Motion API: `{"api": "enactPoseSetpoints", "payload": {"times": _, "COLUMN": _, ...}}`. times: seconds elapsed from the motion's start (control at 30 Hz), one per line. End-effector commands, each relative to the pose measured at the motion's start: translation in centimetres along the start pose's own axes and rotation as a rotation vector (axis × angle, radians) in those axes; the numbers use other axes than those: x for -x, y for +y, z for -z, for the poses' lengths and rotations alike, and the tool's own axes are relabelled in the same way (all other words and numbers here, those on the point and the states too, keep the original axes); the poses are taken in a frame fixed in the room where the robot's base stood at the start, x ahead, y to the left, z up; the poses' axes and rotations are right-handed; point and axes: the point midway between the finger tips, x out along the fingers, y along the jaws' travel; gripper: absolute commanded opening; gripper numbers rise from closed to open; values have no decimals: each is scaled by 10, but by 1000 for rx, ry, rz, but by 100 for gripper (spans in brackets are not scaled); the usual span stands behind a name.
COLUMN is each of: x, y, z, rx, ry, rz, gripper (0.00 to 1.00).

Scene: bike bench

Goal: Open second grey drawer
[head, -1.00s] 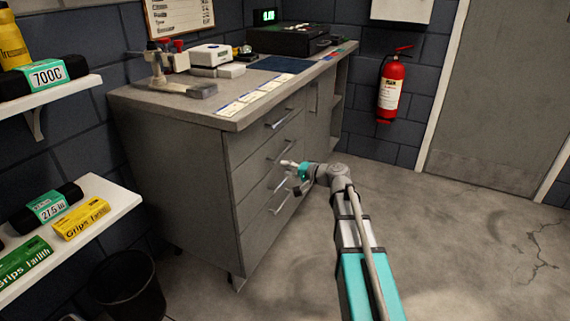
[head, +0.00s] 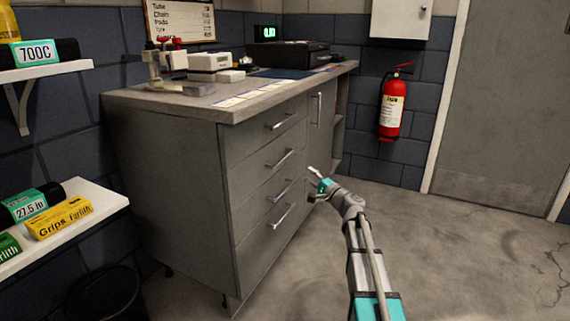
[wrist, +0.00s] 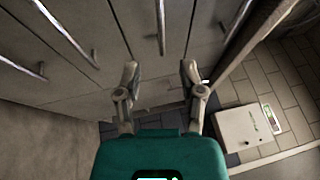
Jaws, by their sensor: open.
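The grey cabinet (head: 165,190) has a stack of grey drawers, all looking shut. The second drawer (head: 262,172) from the top has a silver bar handle (head: 281,158). In the head view, my gripper (head: 313,181) shows to the right of the handles, a little lower than the second one in the picture. It is apart from the handles. In the wrist view, my gripper (wrist: 159,72) has its fingers spread and nothing between them. A bar handle (wrist: 161,27) lies ahead, in line with the gap. More handles show to the left.
The worktop (head: 240,100) carries a scale and other tools. A tall door handle (head: 316,108) sits right of the upper drawers. A fire extinguisher (head: 392,105) hangs on the wall, and a black bin (head: 108,295) stands lower left. The floor (head: 450,240) at right is clear.

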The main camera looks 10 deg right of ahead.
Motion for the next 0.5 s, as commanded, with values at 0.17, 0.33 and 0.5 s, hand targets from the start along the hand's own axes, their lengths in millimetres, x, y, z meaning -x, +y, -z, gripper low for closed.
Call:
{"api": "enactPoseSetpoints", "payload": {"times": 0.17, "x": 0, "y": -1, "z": 0, "rx": 0, "ry": 0, "rz": 0, "gripper": 51}}
{"api": "enactPoseSetpoints", "payload": {"times": 0.33, "x": 0, "y": -1, "z": 0, "rx": 0, "ry": 0, "rz": 0, "gripper": 51}}
{"api": "enactPoseSetpoints", "payload": {"times": 0.5, "x": -7, "y": -1, "z": 1, "rx": 0, "ry": -1, "rz": 0, "gripper": 51}}
